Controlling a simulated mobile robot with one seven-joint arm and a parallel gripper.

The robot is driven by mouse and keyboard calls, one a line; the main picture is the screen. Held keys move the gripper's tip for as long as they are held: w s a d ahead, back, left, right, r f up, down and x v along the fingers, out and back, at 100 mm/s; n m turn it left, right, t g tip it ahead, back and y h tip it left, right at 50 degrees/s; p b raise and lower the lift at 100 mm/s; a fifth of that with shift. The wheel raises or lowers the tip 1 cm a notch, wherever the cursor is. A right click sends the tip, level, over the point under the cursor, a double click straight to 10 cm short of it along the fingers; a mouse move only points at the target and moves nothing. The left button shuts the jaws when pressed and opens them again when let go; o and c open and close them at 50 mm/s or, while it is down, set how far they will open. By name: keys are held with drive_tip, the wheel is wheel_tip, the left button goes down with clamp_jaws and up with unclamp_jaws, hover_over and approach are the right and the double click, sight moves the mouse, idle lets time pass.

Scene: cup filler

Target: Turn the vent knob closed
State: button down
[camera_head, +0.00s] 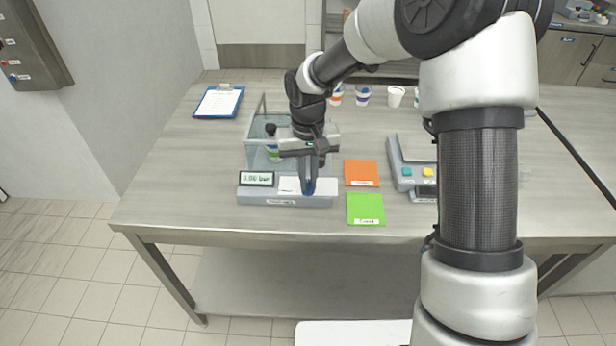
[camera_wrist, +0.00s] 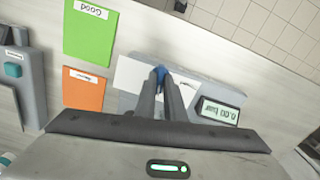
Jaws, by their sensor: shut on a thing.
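The grey filler unit (camera_head: 300,202) stands near the table's front edge, with a small display (camera_head: 257,178) reading 0.00 bar. The display also shows in the wrist view (camera_wrist: 219,111). My gripper (camera_head: 308,189) reaches down to the right part of the unit's top. In the wrist view my gripper (camera_wrist: 161,78) is shut on a small blue vent knob (camera_wrist: 160,70), beside a white plate on the unit. The fingers hide most of the knob, so its angle is hard to tell.
A clear-walled box (camera_head: 256,150) with a dark-topped item stands behind the unit. Orange (camera_head: 361,173) and green (camera_head: 365,209) mats lie to its right, then a scale (camera_head: 410,165). Cups (camera_head: 396,96) stand at the back; a clipboard (camera_head: 218,102) lies at back left.

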sight(308, 184)
drive_tip(key=n+p, duration=0.1)
drive_tip(key=n, duration=0.3)
drive_tip(key=shift+r+n, duration=0.15)
drive_tip(key=shift+n, duration=0.15)
drive_tip(key=n+p, duration=0.1)
drive_tip(key=n, duration=0.2)
drive_tip(key=shift+n+p, duration=0.4)
drive_tip(key=n+p, duration=0.1)
drive_tip(key=n, duration=0.3)
drive_tip(key=shift+p, duration=0.3)
drive_tip(key=shift+n+p, duration=0.55)
drive_tip(key=shift+n, duration=1.05)
drive_tip(key=c, duration=1.8)
unclamp_jaws()
drive_tip(key=shift+c, duration=0.2)
wheel_tip(308, 184, up, 17)
drive_tip(key=p, duration=0.1)
drive_tip(key=shift+r, duration=0.15)
